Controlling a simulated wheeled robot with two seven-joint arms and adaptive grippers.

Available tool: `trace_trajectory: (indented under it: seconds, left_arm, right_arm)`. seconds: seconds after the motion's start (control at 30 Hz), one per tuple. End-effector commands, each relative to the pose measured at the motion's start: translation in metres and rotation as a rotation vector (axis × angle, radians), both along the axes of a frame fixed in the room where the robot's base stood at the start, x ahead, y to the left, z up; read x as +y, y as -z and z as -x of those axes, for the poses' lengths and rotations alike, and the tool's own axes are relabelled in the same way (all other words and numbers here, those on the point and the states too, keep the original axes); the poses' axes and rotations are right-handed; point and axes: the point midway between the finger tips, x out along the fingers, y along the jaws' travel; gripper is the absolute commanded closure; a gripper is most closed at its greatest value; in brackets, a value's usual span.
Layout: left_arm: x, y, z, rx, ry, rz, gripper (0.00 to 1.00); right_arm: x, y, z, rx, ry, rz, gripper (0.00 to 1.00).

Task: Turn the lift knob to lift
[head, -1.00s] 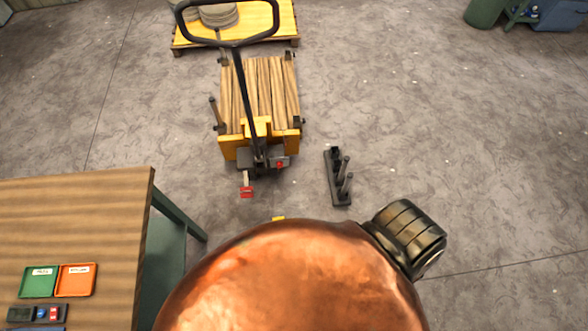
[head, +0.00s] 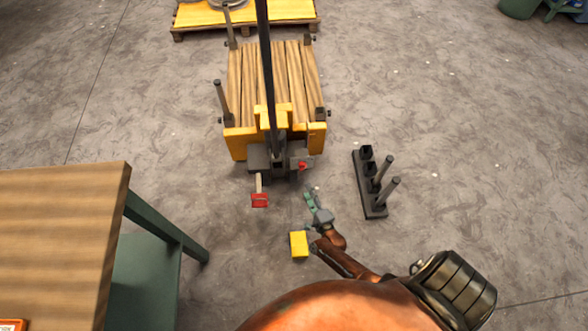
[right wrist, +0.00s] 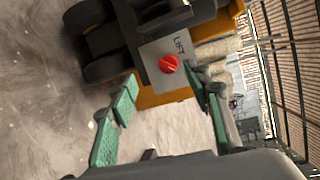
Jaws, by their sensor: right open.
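The lift knob (right wrist: 169,64) is a round red knob on a grey plate marked LIFT, seen in the right wrist view. In the head view the small red knob (head: 303,166) sits at the right of the near end of the yellow pallet truck (head: 240,143). My right gripper (head: 313,199) is open and empty, just below the knob in the head view. In the right wrist view its green-padded fingers (right wrist: 163,82) stand on either side of the knob's line, with the knob beyond the tips and apparently untouched. My left gripper is out of view.
A red pedal (head: 260,200) sticks out at the truck's near left. A dark upright handle (head: 266,70) rises from the truck. A black rack with posts (head: 370,185) stands to the right. A yellow block (head: 298,243) lies below the gripper. A wooden table (head: 60,230) fills the lower left.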

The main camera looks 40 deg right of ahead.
Motion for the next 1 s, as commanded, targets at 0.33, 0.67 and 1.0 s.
trace_trajectory:
  seconds: [0.33, 0.67, 1.0]
  left_arm:
    - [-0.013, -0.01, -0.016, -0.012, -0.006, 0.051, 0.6]
    - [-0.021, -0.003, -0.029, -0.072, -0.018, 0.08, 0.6]
    - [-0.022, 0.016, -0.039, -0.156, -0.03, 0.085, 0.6]
  right_arm:
    - [-0.025, 0.025, -0.042, -0.276, 0.191, -0.325, 0.55]
    - [-0.04, 0.02, -0.074, -0.31, 0.206, -0.355, 0.55]
    - [-0.058, 0.021, -0.112, -0.307, 0.207, -0.353, 0.55]
